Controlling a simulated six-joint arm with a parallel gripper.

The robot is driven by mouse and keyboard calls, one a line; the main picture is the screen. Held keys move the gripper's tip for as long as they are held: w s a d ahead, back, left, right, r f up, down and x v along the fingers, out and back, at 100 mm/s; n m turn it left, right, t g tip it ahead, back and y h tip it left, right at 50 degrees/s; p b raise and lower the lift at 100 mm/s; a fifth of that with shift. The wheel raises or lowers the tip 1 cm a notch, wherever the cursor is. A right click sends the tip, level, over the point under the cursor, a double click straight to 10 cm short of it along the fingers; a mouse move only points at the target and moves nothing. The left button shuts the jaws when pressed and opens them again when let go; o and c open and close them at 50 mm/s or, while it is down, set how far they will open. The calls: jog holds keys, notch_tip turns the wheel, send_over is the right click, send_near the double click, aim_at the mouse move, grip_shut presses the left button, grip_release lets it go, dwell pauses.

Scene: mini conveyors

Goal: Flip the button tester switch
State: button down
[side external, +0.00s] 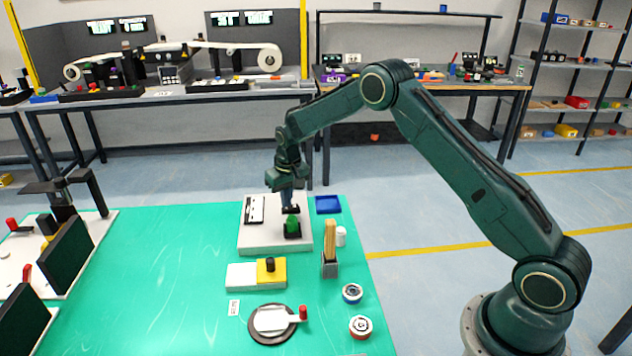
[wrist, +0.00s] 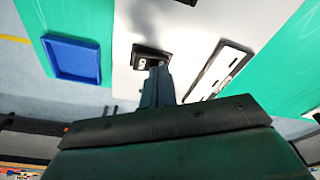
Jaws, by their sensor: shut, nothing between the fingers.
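The button tester (side external: 262,239) is a pale box on the green table, with a green button (side external: 292,225) on a black base near its front. A small black switch with white marks (wrist: 148,58) sits on its top, and shows behind the green button in the side view (side external: 291,210). A white panel with dark marks (side external: 256,209) lies to the left on the same top. My gripper (side external: 290,205) points down over the switch, its fingers shut and empty. In the wrist view the fingertips (wrist: 158,70) overlap the switch's edge; whether they touch it I cannot tell.
A blue tray (side external: 328,205) and a white cylinder (side external: 340,236) stand right of the tester. A yellow block with a black knob (side external: 271,271) is in front. Open green mat (side external: 170,260) lies left.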

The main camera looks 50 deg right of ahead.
notch_tip(320, 180, up, 7)
jog(key=shift+f, duration=0.15)
dwell(0.9)
jog(key=s+a+r+n+t, duration=0.1)
jog(key=s+a+r, duration=0.2)
jog(key=s+r, duration=0.65)
jog(key=s+a+r+t, duration=0.1)
jog(key=s+a+r, duration=0.2)
jog(key=s+r, duration=0.7)
jog(key=s+a+n+t, duration=0.1)
jog(key=s+a+n, duration=0.1)
jog(key=s, duration=2)
jog(key=shift+s+a+r+t, duration=0.2)
jog(key=shift+s+a+t, duration=0.2)
jog(key=shift+a, duration=0.1)
